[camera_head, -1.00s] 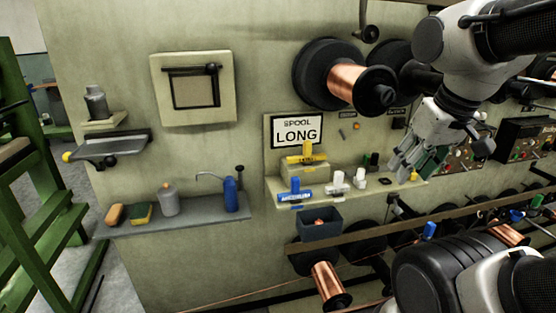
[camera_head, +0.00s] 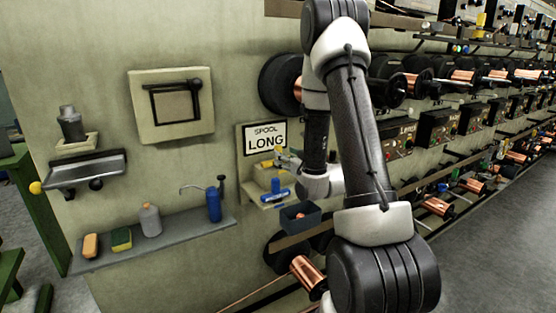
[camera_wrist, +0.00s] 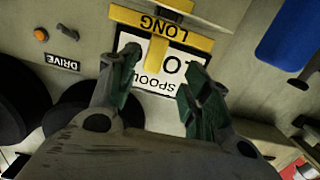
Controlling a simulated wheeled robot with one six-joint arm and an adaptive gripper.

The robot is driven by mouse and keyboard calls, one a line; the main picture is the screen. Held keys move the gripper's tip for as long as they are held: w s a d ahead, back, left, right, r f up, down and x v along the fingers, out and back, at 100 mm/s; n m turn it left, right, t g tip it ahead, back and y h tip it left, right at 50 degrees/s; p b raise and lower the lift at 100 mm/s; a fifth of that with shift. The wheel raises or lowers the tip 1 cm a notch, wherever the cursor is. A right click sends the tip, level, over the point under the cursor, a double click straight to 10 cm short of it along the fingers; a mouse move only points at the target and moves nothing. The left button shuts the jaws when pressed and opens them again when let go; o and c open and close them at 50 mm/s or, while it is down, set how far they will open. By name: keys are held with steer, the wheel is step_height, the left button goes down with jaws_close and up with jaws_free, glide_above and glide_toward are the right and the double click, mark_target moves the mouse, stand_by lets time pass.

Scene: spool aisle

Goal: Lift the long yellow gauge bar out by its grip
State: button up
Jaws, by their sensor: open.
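The long yellow gauge bar (camera_wrist: 170,32), marked LONG, is at the top of the wrist view, with a narrower yellow piece (camera_wrist: 157,50) joining it near the middle. It is small and partly covered in the head view (camera_head: 267,163), on the shelf under the LONG sign. My gripper (camera_wrist: 162,85) is open, with its green-padded fingers apart. The yellow piece lies beyond the fingertips, roughly in line with the gap. Nothing is held. In the head view my gripper (camera_head: 285,157) is close beside the bar; I cannot tell whether they touch.
A SPOOL LONG sign (camera_head: 265,138) is on the wall behind. A blue gauge bar (camera_head: 274,196) is in front of the yellow one; a dark bin (camera_head: 299,217) hangs below. A copper spool (camera_head: 307,274) is lower down. My arm hides the shelf's right part.

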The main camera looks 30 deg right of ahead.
steer(key=shift+t, duration=0.5)
steer(key=w, duration=0.7)
steer(key=shift+w+d+f, duration=0.2)
steer(key=shift+d, duration=0.05)
steer(key=shift+c, duration=0.4)
jaws_close()
